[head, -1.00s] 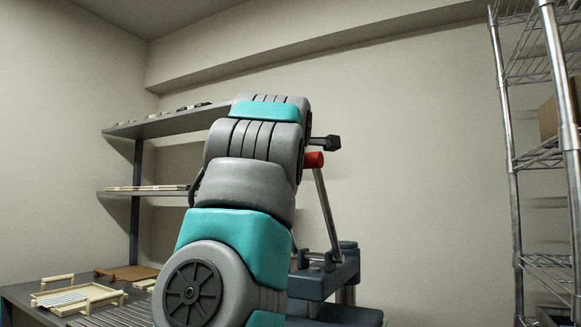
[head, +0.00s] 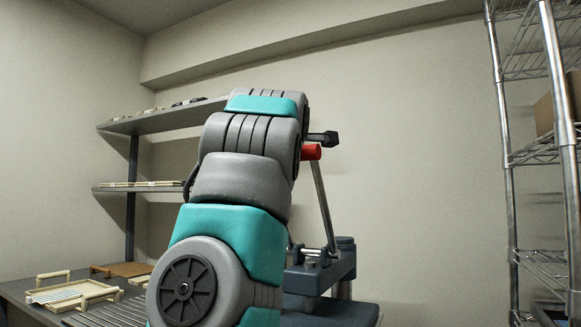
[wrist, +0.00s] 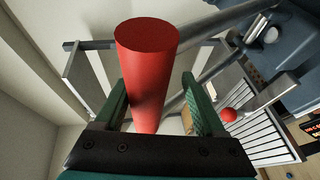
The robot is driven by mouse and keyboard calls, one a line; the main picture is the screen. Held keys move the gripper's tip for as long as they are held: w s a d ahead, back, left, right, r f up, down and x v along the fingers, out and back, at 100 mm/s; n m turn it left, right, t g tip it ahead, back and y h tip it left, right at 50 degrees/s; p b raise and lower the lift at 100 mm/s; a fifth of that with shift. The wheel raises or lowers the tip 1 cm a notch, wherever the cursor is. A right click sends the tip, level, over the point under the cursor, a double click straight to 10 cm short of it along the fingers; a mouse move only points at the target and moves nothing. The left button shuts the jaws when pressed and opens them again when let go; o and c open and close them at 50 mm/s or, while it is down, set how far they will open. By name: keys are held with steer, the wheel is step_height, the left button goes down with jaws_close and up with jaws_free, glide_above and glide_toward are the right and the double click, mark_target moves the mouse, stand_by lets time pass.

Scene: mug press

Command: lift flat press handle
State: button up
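The press (head: 322,272) is dark blue-grey and stands in the lower middle of the head view, partly hidden by my arm. Its metal lever (head: 323,205) stands steep, leaning a little left, with a red handle grip (head: 311,152) at the top. In the wrist view the red grip (wrist: 147,75) is a cylinder between the two green fingers of my gripper (wrist: 155,85). A gap shows between the grip and the right finger; the left finger is very close, and contact is unclear. My gripper looks open around the grip. In the head view, my arm mostly hides it.
A cream tray (head: 75,296) and a brown board (head: 123,269) lie on the counter at left. Wall shelves (head: 165,119) rise behind them. A wire rack (head: 540,160) stands at right. The wall between press and rack is clear.

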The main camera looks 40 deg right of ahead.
steer(key=v, duration=0.7)
steer(key=shift+s+b, duration=0.15)
steer(key=shift+b, duration=0.3)
